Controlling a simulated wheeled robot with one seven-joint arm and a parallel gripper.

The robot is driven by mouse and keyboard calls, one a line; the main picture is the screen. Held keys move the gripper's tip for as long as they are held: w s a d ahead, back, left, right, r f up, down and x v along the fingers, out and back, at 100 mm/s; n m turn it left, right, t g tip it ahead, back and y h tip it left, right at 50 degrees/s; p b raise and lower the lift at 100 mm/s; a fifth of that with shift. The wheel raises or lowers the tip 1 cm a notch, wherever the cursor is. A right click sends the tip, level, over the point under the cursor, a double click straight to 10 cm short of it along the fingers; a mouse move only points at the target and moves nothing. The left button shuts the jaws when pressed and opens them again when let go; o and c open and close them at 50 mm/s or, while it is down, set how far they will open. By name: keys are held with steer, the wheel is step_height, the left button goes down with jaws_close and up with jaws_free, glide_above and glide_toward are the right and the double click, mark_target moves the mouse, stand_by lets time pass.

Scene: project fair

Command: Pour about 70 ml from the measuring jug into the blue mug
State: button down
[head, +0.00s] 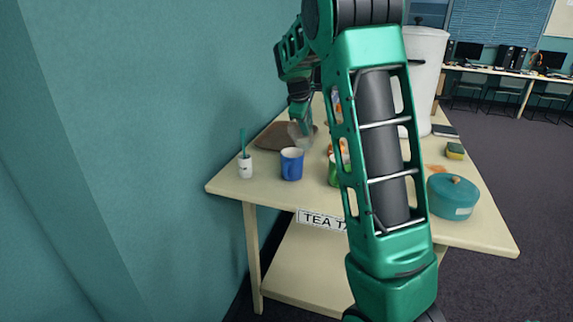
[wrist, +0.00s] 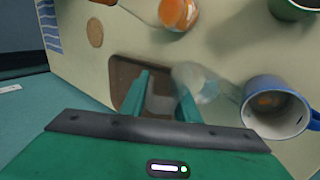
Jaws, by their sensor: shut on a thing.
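The blue mug (head: 291,167) stands upright near the table's front left. In the wrist view the blue mug (wrist: 247,112) is at the right, with a small amber patch showing at its bottom. The clear measuring jug (wrist: 208,88) is between my fingers and the mug, its mouth side toward the mug. My gripper (wrist: 160,95) is shut on the jug. In the head view my gripper (head: 301,117) is just behind and above the mug, with the jug (head: 301,138) faint below it. The jug's exact tilt and liquid level are hard to tell.
A white cup with a teal stick (head: 245,167) stands left of the mug, a brown tray (head: 270,137) behind. A green mug (head: 334,173) is close right, partly behind my arm. A teal pot (head: 453,197), sponge (head: 455,150) and white urn (head: 425,75) are farther right.

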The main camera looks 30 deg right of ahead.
steer(key=f, duration=0.1)
steer(key=w+d+f+y, duration=0.1)
steer(key=f+g, duration=0.1)
steer(key=shift+w+d+f+y+b, duration=0.1)
steer(key=shift+w+d+y+b, duration=0.05)
steer(key=shift+d+y+b, duration=0.2)
steer(key=shift+w+d+f+g+y+b, duration=0.1)
steer(key=shift+w+d+g+y+b, duration=0.2)
steer(key=shift+d+g+y, duration=0.25)
steer(key=shift+w+d+f+g+y+b, duration=0.35)
steer(key=shift+d+f+g+y+b, duration=0.1)
steer(key=shift+f+y, duration=0.2)
steer(key=shift+w+d+g+y+b, duration=0.25)
steer(key=shift+g+y+b, duration=0.3)
steer(key=shift+y, duration=0.3)
steer(key=shift+r, duration=0.1)
stand_by(1.7)
